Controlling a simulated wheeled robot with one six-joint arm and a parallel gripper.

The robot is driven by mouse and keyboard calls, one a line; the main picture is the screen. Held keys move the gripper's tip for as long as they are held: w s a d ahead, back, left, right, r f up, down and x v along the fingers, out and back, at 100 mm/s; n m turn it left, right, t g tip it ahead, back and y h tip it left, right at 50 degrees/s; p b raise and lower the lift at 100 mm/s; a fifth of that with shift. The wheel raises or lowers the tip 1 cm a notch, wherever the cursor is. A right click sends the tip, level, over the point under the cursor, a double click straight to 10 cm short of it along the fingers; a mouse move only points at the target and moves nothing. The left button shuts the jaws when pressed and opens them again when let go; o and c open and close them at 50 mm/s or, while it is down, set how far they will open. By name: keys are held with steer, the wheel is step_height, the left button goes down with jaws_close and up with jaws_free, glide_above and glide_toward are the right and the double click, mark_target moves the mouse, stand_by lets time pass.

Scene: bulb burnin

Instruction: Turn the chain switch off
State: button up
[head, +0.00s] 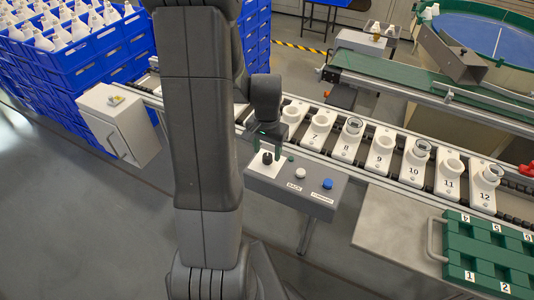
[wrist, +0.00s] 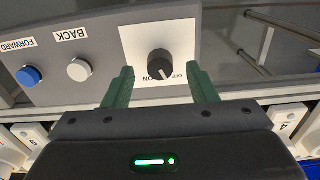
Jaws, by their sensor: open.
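The chain switch is a black rotary knob (wrist: 160,64) on a white plate (wrist: 135,38), with upside-down ON and OFF labels beside it in the wrist view. A light mark on the knob faces the label side; which label it points at is hard to tell. In the head view the knob (head: 267,158) sits at the left end of a grey control box (head: 290,188). My gripper (wrist: 160,72) is open, its green fingers on either side of the knob with gaps showing. In the head view my gripper (head: 267,142) is over that plate.
A white BACK button (wrist: 79,69) and a blue FORWARD button (wrist: 29,75) are on the same box. Behind it runs a chain conveyor with numbered white holders (head: 380,150). A green tray (head: 490,255) is at right, blue crates (head: 100,65) at left.

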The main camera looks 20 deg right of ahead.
steer(key=shift+f, duration=0.95)
steer(key=c, duration=1)
steer(key=shift+o, duration=0.2)
steer(key=shift+n+b, duration=0.3)
steer(key=shift+n, duration=1.1)
steer(key=o, duration=1)
steer(key=shift+c, duration=0.2)
